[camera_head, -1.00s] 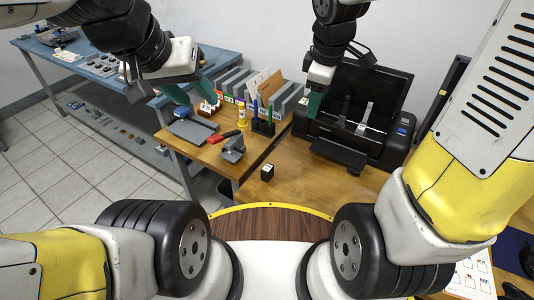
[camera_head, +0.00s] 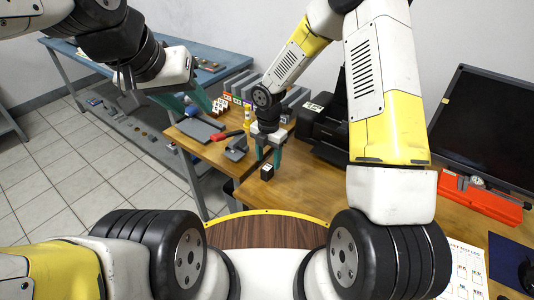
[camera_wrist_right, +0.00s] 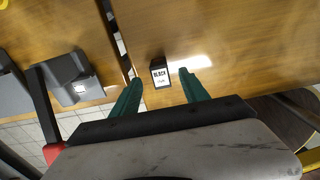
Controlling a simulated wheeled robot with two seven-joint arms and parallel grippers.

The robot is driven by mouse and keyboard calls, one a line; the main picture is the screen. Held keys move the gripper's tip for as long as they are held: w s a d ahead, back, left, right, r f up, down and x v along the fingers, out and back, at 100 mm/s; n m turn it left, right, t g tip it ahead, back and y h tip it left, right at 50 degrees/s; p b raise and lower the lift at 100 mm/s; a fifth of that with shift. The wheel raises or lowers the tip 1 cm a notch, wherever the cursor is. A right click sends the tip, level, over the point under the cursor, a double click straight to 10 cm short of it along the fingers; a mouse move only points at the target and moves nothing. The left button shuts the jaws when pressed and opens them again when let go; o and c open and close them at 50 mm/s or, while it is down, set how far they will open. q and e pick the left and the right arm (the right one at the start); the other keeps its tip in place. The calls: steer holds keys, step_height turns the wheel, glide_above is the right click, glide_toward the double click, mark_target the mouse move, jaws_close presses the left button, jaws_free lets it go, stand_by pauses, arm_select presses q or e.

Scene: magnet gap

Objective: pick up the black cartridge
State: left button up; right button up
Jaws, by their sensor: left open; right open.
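The black cartridge (camera_head: 267,172) is a small black block standing on the wooden table near the table's left edge. In the right wrist view the cartridge (camera_wrist_right: 160,73) shows a white label reading "BLACK" and lies ahead of and between the fingertips. My right gripper (camera_head: 269,158) is open with green fingers pointing down, just behind and above the cartridge. My left gripper (camera_head: 190,105) is open and empty, over the far left part of the bench.
A black printer (camera_head: 325,125) stands behind my right arm. Table around the cartridge is clear.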

mark_target(269, 166)
step_height(269, 166, down, 5)
steer(key=shift+w+r, duration=0.1)
steer(key=shift+r, duration=0.05)
jaws_close()
